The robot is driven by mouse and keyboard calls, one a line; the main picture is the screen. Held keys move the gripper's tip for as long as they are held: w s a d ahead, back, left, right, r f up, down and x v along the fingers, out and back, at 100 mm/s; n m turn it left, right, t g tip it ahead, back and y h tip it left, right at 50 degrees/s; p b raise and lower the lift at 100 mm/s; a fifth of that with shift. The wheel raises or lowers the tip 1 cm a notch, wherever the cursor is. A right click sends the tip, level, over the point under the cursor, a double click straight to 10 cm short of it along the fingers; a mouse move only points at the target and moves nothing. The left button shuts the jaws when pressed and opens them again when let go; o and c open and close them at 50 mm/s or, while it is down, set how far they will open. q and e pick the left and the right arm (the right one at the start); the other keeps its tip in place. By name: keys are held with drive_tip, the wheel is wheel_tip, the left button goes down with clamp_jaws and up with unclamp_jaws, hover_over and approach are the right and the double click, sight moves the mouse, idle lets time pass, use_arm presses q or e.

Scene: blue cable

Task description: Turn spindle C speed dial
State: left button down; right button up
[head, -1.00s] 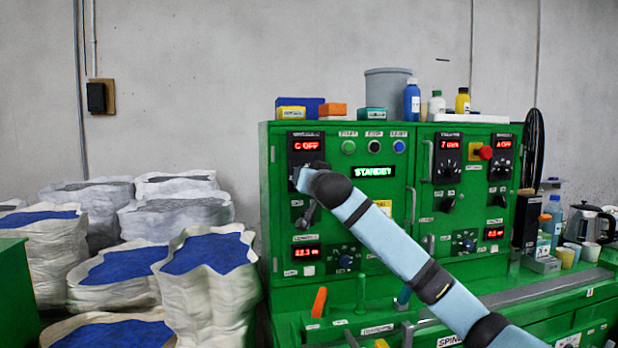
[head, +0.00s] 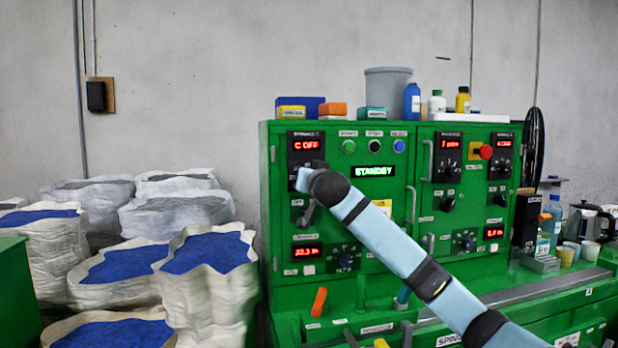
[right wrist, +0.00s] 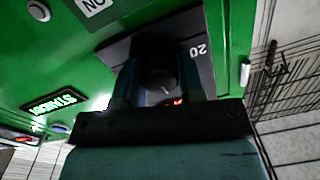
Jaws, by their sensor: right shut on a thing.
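The spindle C panel (head: 305,145) is at the upper left of the green machine, with a red display reading "C OFF". My right arm reaches up to it from the lower right, and its wrist hides the dial below the display in the head view. In the right wrist view my right gripper (right wrist: 162,85) is shut on the dark round dial (right wrist: 158,78), with one finger on each side. The number 20 shows on the plate beside the dial. My left gripper is in neither view.
A green "STANDBY" display (head: 374,171) and a row of round buttons (head: 374,146) are right of the panel. A dark lever (head: 306,214) is just below my right wrist. White sacks of blue material (head: 205,252) stand left of the machine.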

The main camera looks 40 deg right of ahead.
drive_tip(key=n+p, duration=0.2)
drive_tip(key=shift+r+n+p, duration=0.2)
drive_tip(key=shift+n+p, duration=1.1)
drive_tip(key=n+p, duration=0.2)
drive_tip(key=shift+n+p, duration=0.3)
drive_tip(key=n+p, duration=0.2)
drive_tip(key=shift+n+p, duration=0.3)
drive_tip(key=n+p, duration=0.5)
drive_tip(key=shift+a+n+g, duration=0.1)
drive_tip(key=shift+n+g, duration=0.2)
drive_tip(key=shift+f+n+p, duration=0.15)
drive_tip(key=shift+n+p, duration=0.45)
drive_tip(key=shift+p, duration=0.05)
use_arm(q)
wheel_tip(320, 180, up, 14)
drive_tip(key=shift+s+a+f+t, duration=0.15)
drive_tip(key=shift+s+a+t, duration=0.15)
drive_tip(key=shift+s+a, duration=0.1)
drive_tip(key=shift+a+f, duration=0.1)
use_arm(e)
drive_tip(key=shift+n, duration=0.3)
drive_tip(key=shift+f, duration=0.1)
